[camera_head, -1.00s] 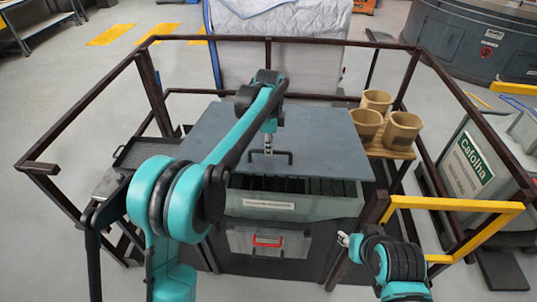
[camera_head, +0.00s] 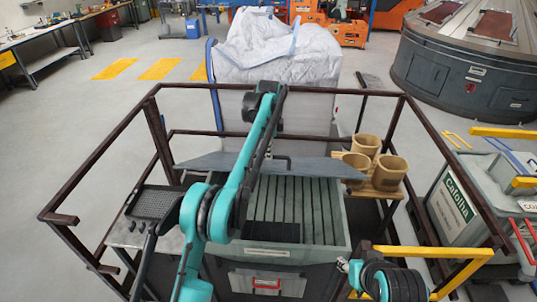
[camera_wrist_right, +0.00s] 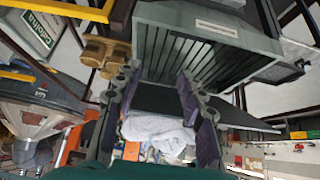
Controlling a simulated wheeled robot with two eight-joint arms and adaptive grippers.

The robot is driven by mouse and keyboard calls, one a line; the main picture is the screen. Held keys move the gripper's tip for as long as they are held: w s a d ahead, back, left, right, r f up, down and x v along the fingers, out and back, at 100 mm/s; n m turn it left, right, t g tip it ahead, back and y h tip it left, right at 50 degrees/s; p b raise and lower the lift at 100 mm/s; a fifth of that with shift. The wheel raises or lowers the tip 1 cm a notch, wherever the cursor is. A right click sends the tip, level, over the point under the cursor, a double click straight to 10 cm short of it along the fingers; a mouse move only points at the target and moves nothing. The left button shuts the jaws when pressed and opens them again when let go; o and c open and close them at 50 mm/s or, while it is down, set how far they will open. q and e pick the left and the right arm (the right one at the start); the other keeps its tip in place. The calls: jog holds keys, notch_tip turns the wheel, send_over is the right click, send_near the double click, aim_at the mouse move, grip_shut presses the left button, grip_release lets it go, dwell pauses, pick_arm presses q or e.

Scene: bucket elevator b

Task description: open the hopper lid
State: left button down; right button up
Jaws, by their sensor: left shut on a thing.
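The grey hopper lid (camera_head: 325,167) is raised at the back of the hopper (camera_head: 268,252) and looks tilted; its top surface is strongly foreshortened. The slatted hopper interior (camera_head: 318,205) is exposed in front of it. The dark lid handle (camera_head: 289,158) stands on the lid. My left gripper (camera_head: 268,152) is shut on the handle, partly hidden behind my arm. My right gripper (camera_head: 342,264) is low at the hopper's front right corner. In the right wrist view its fingers (camera_wrist_right: 158,95) are apart and empty, with the hopper interior beyond.
A dark rail frame (camera_head: 95,158) surrounds the hopper, with a yellow bar (camera_head: 440,252) at front right. Several tan buckets (camera_head: 391,172) stand on a wooden shelf at the right. A perforated tray (camera_head: 154,202) is at the left. A white bulk bag (camera_head: 275,50) stands behind.

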jog(key=shift+r+p, duration=0.5)
jog(key=shift+r, duration=0.25)
jog(key=shift+s, duration=0.1)
